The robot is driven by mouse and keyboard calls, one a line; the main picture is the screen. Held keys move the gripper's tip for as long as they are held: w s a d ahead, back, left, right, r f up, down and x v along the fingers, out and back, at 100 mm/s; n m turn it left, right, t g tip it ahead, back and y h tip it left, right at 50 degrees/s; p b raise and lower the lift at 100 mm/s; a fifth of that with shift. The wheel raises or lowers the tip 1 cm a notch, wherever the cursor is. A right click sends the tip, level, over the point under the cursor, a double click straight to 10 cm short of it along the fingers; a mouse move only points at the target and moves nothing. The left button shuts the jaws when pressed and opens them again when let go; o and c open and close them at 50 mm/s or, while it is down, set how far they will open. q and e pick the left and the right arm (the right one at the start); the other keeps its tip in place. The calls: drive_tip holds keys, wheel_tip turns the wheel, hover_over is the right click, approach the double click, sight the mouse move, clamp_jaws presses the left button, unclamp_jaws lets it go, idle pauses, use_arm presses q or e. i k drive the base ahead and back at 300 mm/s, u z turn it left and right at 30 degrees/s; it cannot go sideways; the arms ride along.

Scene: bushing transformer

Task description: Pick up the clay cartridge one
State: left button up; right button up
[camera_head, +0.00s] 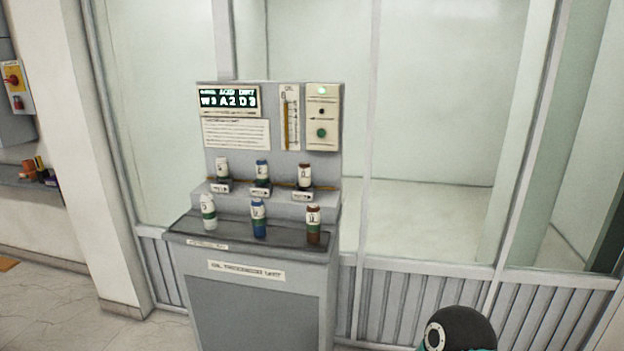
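Three cartridges stand upright on the dark tray of a grey treatment unit: a white one (208,212), a blue one (258,218) and a brown one (313,224), each with a pale label and a green band. Three more sit in a row on the raised step behind: a white one (222,171), a blue one (262,173) and a brown one (305,176). The labels are too small to read, so I cannot tell for sure which is clay. Neither gripper is in view; only a dark rounded part of mine shows at the bottom right.
The grey unit (262,310) has a lit green display (229,101) and a panel with a green button (322,132). Glass panels in grey frames stand behind it and to its right. A shelf (28,178) with small items is at far left.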

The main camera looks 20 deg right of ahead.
sight(304, 168)
drive_tip(key=i, duration=0.9)
